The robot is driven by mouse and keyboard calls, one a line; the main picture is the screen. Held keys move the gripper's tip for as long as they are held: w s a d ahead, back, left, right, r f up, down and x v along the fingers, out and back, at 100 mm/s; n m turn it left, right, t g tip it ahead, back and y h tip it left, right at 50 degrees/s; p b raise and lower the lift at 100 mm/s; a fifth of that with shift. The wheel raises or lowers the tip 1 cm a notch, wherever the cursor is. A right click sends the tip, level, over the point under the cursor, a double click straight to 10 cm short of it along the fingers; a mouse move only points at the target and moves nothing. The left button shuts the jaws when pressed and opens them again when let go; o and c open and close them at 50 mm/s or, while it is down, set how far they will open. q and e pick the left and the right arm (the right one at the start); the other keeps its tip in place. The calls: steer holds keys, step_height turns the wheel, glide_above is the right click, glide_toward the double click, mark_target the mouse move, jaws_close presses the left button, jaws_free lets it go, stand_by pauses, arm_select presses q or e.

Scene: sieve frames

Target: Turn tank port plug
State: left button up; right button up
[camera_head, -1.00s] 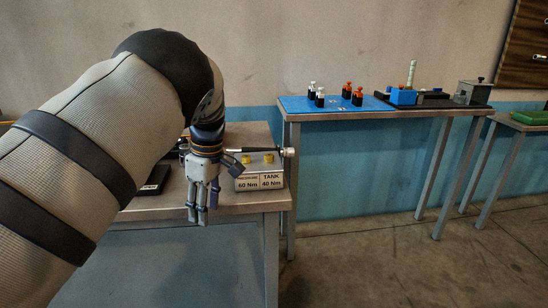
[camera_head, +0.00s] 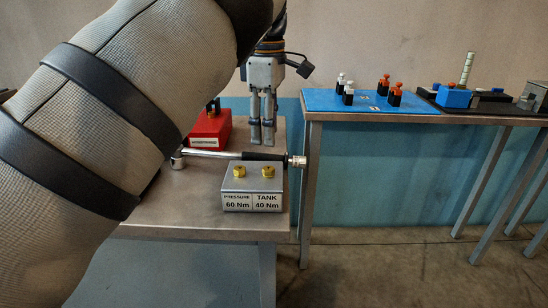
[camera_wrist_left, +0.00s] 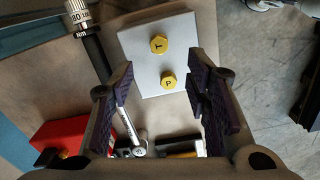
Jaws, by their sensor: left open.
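The tank port plug is a yellow hex plug (camera_head: 268,171) on top of a grey block (camera_head: 252,183), above the label "TANK 40 Nm". In the left wrist view it is the plug marked T (camera_wrist_left: 159,44). The pressure plug (camera_head: 239,171), marked P (camera_wrist_left: 168,80), is beside it. A torque wrench (camera_head: 216,154) with a black grip lies behind the block. My left gripper (camera_head: 262,141) points down, open and empty, above and behind the block, apart from both plugs. In the left wrist view its fingers (camera_wrist_left: 161,85) are spread. My right gripper is not in view.
A red box (camera_head: 208,132) stands behind the wrench on the metal table (camera_head: 190,215). My left arm hides the table's left part. To the right, a second table holds a blue mat (camera_head: 365,103) with several small pieces. A floor gap separates the tables.

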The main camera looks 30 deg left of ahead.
mark_target(269, 168)
arm_select(q)
step_height(269, 168, down, 9)
steer(key=shift+r, duration=0.2)
steer(key=shift+w, duration=0.1)
jaws_close()
